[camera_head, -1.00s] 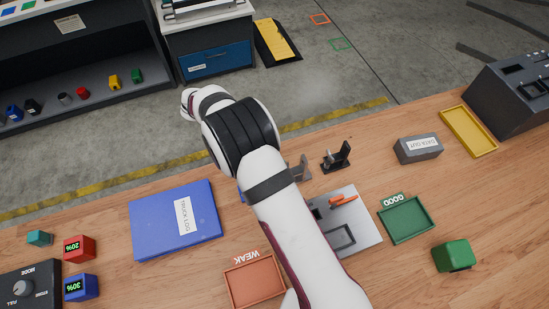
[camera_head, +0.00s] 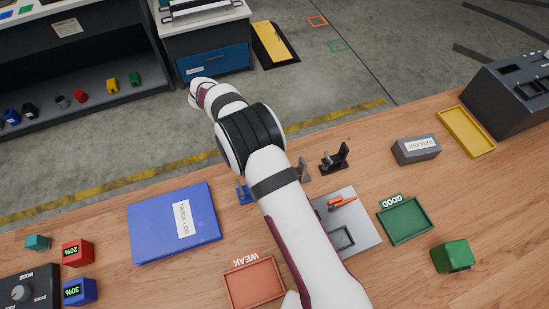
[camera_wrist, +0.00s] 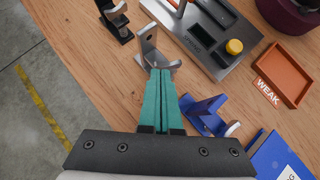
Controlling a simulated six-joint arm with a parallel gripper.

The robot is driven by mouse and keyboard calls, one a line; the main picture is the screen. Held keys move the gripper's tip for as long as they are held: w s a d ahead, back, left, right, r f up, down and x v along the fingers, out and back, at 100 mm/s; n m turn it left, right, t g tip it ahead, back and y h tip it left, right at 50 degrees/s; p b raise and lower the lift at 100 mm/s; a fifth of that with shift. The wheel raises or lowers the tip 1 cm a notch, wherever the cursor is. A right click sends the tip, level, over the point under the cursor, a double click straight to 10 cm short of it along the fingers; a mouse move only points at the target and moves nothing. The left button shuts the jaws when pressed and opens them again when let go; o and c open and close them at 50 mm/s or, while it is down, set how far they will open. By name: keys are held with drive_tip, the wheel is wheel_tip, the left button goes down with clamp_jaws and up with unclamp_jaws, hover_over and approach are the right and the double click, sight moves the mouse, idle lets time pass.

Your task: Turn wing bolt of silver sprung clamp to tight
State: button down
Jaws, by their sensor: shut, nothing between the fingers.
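The silver clamp (camera_wrist: 149,42) stands on the wooden bench, just ahead of my fingertips in the wrist view. Part of it also shows beside my arm in the head view (camera_head: 304,169). My gripper (camera_wrist: 160,72) has teal fingers pressed together, with nothing between them. The tips overlap the clamp's lower end in the wrist view; I cannot tell whether they touch it. The wing bolt is not clearly made out, partly behind the fingertips. My arm hides the gripper in the head view.
A black clamp (camera_wrist: 116,20) and a blue clamp (camera_wrist: 208,116) stand on either side of the silver one. A grey tool plate (camera_head: 365,228), the WEAK tray (camera_head: 229,285) and the GOOD tray (camera_head: 383,224) are near. Bare wood lies left of the clamps in the wrist view.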

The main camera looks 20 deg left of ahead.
drive_tip(key=shift+w+d+m+g, duration=0.15)
drive_tip(key=shift+w+m+g, duration=0.1)
drive_tip(key=shift+m+g, duration=0.5)
drive_tip(key=shift+w+d+m+g, duration=0.1)
drive_tip(key=shift+w+m+g, duration=0.15)
drive_tip(key=shift+m+g, duration=0.5)
drive_tip(key=shift+w+d, duration=0.25)
drive_tip(key=shift+w, duration=0.05)
idle(0.9)
idle(1.0)
